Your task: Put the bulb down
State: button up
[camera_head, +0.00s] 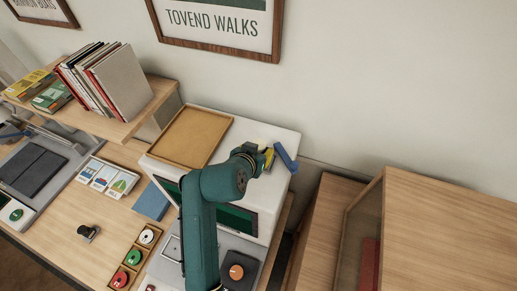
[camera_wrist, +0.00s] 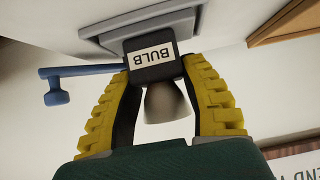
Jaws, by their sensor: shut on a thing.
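The bulb shows in the wrist view as a dark block with a white "BULB" label (camera_wrist: 152,58) and a pale grey rounded part (camera_wrist: 166,102). My gripper (camera_wrist: 160,72) is shut on it, with one yellow finger on each side. In the head view my gripper (camera_head: 267,159) is over the right part of the white cabinet's top (camera_head: 262,137). The bulb is hard to make out there. In the wrist view the block's far end is close to a pale grey slab (camera_wrist: 165,19); I cannot tell whether they touch.
A blue bar-shaped piece (camera_head: 285,156) is right beside my gripper; it also shows in the wrist view (camera_wrist: 82,73). A wooden tray (camera_head: 171,149) lies on the cabinet's left part. A shelf with books (camera_head: 122,82) stands left, a wooden cabinet (camera_head: 450,220) right.

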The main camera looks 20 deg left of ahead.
jog(key=shift+f, duration=0.15)
jog(key=o, duration=1.1)
jog(key=shift+o, duration=0.2)
